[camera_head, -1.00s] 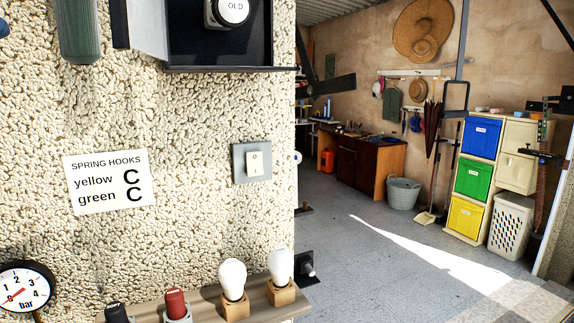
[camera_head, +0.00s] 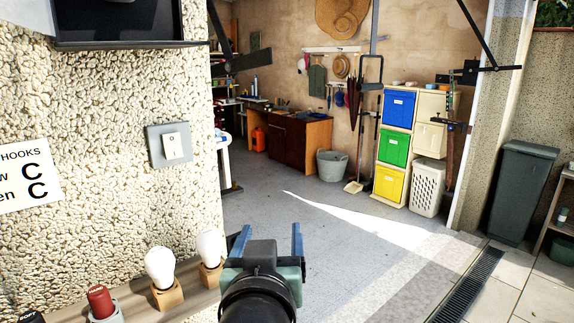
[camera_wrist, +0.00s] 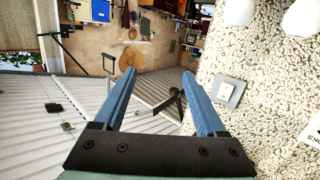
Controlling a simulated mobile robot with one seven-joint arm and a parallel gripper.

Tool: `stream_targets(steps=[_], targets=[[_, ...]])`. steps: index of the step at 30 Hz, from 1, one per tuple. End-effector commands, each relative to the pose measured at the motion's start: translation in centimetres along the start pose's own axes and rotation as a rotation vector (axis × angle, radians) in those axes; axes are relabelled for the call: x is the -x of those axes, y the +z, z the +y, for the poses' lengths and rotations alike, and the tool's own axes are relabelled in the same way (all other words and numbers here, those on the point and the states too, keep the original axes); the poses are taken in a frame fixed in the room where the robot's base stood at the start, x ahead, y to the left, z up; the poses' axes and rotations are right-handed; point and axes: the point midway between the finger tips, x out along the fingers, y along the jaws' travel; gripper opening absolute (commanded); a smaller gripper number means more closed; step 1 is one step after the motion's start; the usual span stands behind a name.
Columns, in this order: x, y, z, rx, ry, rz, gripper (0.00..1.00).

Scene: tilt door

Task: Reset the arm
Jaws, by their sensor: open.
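My gripper (camera_head: 268,243) shows at the bottom middle of the head view, its two blue fingers spread apart with nothing between them. It is in front of the garage opening, to the right of the shelf with the bulbs. In the wrist view my gripper (camera_wrist: 158,98) is also open and empty. The wrist picture is turned over, with the ribbed tilt door (camera_wrist: 60,100) below the ceiling at left and middle. The door's dark arm (camera_head: 487,62) shows at the upper right of the head view.
A rough wall (camera_head: 100,120) with a light switch (camera_head: 171,146) stands at left. A wooden shelf (camera_head: 200,290) holds two white bulbs and a red part close to my gripper. Inside are coloured drawers (camera_head: 395,147) and a workbench (camera_head: 290,135). The floor (camera_head: 330,215) ahead is clear.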

Motion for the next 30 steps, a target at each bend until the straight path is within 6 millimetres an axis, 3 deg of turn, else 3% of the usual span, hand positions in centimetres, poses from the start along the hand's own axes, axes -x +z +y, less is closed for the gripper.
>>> stream_targets(steps=[1, 4, 11, 18, 21, 25, 30], targets=[[0.9, 0.2, 1.4, -0.027, -0.001, 0.02, 0.73], [2.5, -0.5, 3.1, -0.068, -0.014, 0.077, 0.73], [5.5, -9.2, 3.2, -0.064, -0.01, 0.352, 0.73], [12.1, -18.4, 3.8, -0.065, 0.001, 0.696, 0.73], [15.3, -21.3, 4.0, -0.065, 0.005, 0.828, 0.73], [17.6, -23.1, 4.2, -0.065, 0.008, 0.921, 0.73], [18.2, -23.6, 4.2, -0.065, 0.009, 0.942, 0.73]])
